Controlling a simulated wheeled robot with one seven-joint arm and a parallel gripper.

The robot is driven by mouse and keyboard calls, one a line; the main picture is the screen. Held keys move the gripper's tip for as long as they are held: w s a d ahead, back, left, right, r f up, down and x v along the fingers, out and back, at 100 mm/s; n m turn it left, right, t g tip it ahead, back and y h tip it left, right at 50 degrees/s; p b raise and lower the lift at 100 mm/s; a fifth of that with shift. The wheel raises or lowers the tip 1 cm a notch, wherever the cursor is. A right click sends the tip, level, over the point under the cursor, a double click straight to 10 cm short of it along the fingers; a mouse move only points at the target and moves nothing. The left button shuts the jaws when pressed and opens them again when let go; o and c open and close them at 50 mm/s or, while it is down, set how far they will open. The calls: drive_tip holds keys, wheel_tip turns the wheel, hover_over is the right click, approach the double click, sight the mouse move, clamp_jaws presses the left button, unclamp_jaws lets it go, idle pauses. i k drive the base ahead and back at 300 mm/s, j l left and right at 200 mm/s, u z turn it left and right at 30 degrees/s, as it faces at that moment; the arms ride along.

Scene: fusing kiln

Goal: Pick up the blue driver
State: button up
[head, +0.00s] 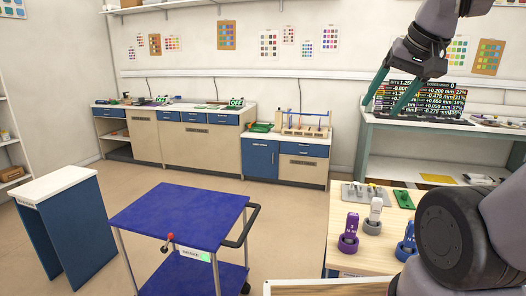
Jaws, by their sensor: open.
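The blue driver (408,242) stands in a blue round holder on the light wooden bench top at the lower right. Its right side is partly hidden behind my arm. A purple driver (351,226) in a purple holder stands to its left, and a white-and-grey driver (376,209) stands behind, between them in the picture. My gripper (380,109) is up at the upper right, high above the drivers in the picture. Its two green fingers are spread apart with nothing between them, in front of a dark display board.
A grey plate with small metal parts (362,196) and a green item (403,199) lie behind the drivers. A blue-topped cart (180,215) stands left of the bench.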

sight(409, 241)
drive_tip(key=z, duration=0.85)
